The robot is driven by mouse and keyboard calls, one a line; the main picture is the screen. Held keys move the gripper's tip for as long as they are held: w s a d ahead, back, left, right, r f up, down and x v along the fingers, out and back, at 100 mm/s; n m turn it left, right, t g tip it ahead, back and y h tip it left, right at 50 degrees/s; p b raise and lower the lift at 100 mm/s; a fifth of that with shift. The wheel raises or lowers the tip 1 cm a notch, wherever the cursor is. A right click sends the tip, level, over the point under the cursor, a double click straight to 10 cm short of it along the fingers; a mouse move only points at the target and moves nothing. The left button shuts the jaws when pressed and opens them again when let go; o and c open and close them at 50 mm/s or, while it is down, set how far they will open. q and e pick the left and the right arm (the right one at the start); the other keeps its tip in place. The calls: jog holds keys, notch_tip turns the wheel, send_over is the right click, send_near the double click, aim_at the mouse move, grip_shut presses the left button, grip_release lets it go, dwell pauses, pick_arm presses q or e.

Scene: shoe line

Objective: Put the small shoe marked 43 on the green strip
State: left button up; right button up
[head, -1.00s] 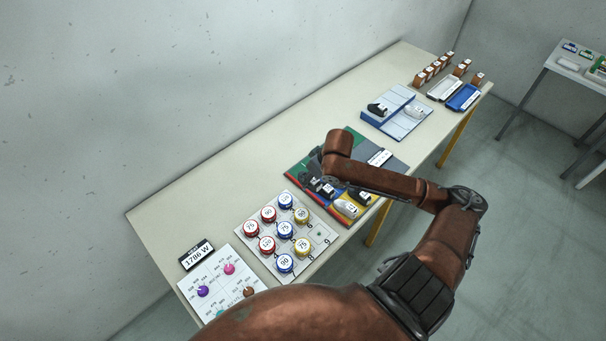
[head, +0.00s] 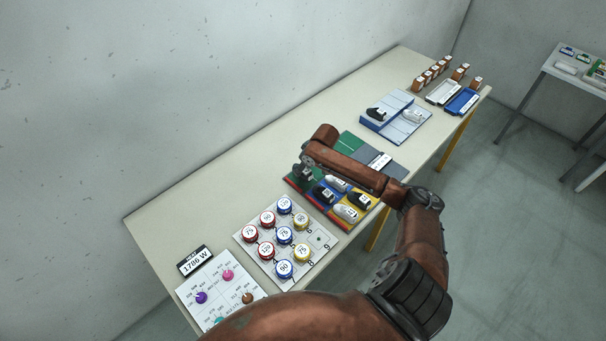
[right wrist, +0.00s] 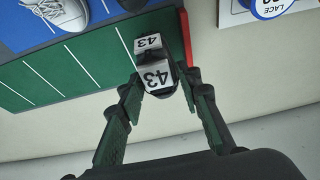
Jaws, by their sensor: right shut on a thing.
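The small dark shoe marked 43 (right wrist: 155,75) has white number labels and sits between the fingers of my right gripper (right wrist: 160,84), which is shut on it. In the right wrist view the shoe is over the end of the green strip (right wrist: 85,62), beside a red edge. I cannot tell whether its sole touches the strip. In the head view my right gripper (head: 304,172) is at the wall-side left end of the coloured board, and the green strip (head: 349,143) runs up and right from there. My left gripper is not in view.
A black shoe (head: 324,194) and a white shoe (head: 338,184) stand on the blue strip. Another black shoe (head: 360,200) and white shoe (head: 346,213) stand nearer the front. The table beside the wall is clear.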

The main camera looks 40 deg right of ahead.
jog(key=shift+w+f, duration=0.15)
jog(key=shift+f, duration=0.05)
jog(key=shift+d+f, duration=0.1)
jog(key=shift+f, duration=1.5)
jog(key=shift+f, duration=0.1)
jog(key=o, duration=1.2)
jog(key=shift+c, duration=0.2)
jog(key=p+v, duration=0.1)
jog(key=v, duration=1.1)
